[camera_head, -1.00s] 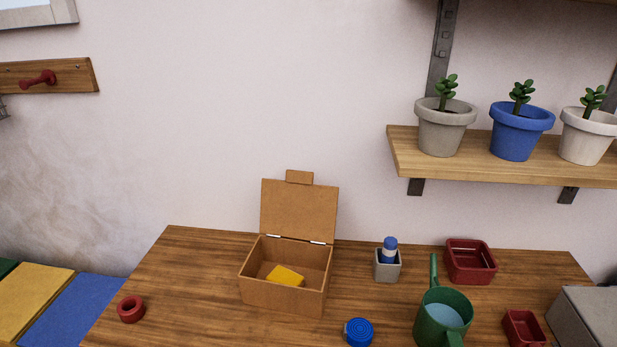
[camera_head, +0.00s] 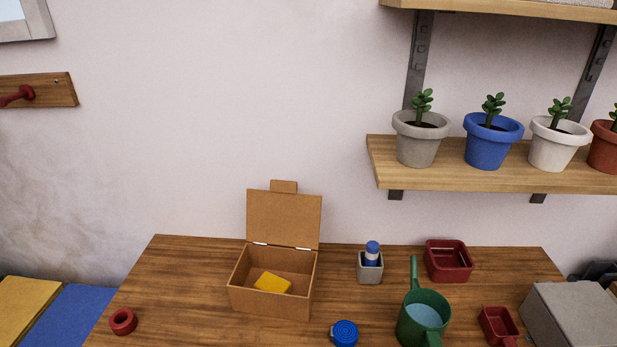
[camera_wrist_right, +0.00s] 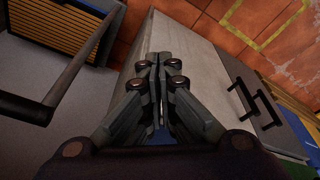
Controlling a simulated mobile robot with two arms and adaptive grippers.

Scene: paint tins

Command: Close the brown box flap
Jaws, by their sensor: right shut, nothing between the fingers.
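The brown box (camera_head: 270,302) stands on the wooden table in the head view. Its flap (camera_head: 284,218) is open and stands upright at the back, hinged on the rear edge, with a small tab on top. A yellow block (camera_head: 272,282) lies inside the box. My right gripper (camera_wrist_right: 158,62) shows in the right wrist view, its fingers together and empty, away from the box. My left gripper is in neither view.
On the wooden table (camera_head: 180,280) stand a grey holder with a blue-capped bottle (camera_head: 371,262), a green watering can (camera_head: 423,318), red trays (camera_head: 449,260), a blue round lid (camera_head: 344,333) and a red ring (camera_head: 123,321). A shelf with potted plants (camera_head: 487,140) hangs above right.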

